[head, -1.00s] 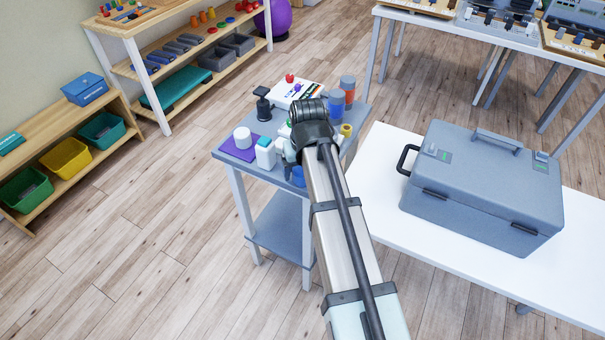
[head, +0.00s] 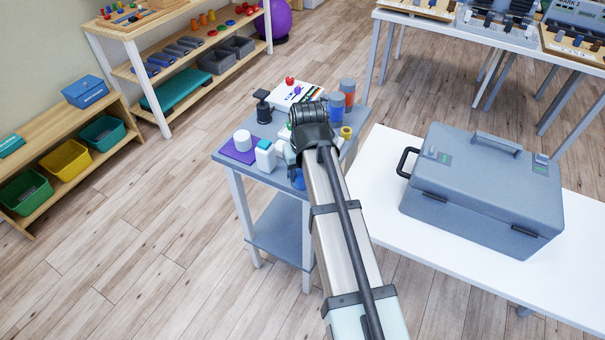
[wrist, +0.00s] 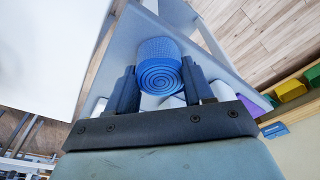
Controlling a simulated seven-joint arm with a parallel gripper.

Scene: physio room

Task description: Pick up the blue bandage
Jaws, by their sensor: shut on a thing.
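The blue bandage (wrist: 160,68) is a rolled-up spiral in the wrist view, its coiled end facing the camera. My gripper (wrist: 163,84) has one dark finger on each side of the roll and is shut on it. In the head view, a small blue patch of the bandage (head: 298,181) shows left of my arm, near the front corner of the small grey table (head: 222,153). My arm hides most of the gripper there. I cannot tell whether the roll touches the tabletop.
Close by on the grey table are a white bottle (head: 265,156), a white roll (head: 242,139) on a purple cloth, a dark pump bottle (head: 263,107), blue and orange jars and a yellow roll (head: 346,132). A large grey case (head: 480,190) stands on the white table at right.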

